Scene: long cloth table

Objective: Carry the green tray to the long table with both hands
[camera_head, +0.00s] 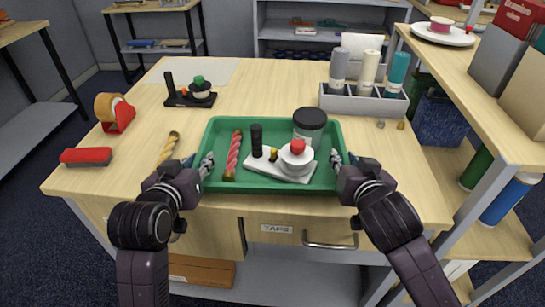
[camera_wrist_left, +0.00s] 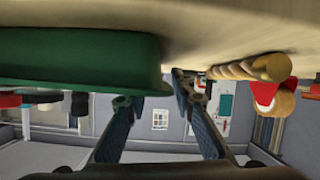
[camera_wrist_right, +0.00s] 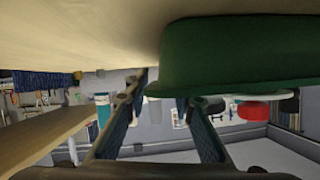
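The green tray (camera_head: 228,128) lies flat on a wooden worktop near its front edge. It holds a red twisted stick (camera_head: 233,155), a jar with a dark lid (camera_head: 309,122), and a white block (camera_head: 262,165) bearing a black peg, a small yellow piece and a white cup with a red ball. My left gripper (camera_head: 197,160) is at the tray's left rim, fingers apart; in the left wrist view one finger overlaps the tray (camera_wrist_left: 80,65). My right gripper (camera_head: 345,158) is likewise at the right rim, fingers apart (camera_wrist_right: 165,100). I cannot identify the long table.
A yellow twisted stick (camera_head: 167,148), a red block (camera_head: 86,156) and a tape dispenser (camera_head: 115,113) lie left of the tray. A black stand (camera_head: 190,100) and a grey rack of bottles (camera_head: 364,104) are behind. A side shelf (camera_head: 474,70) stands close on the right.

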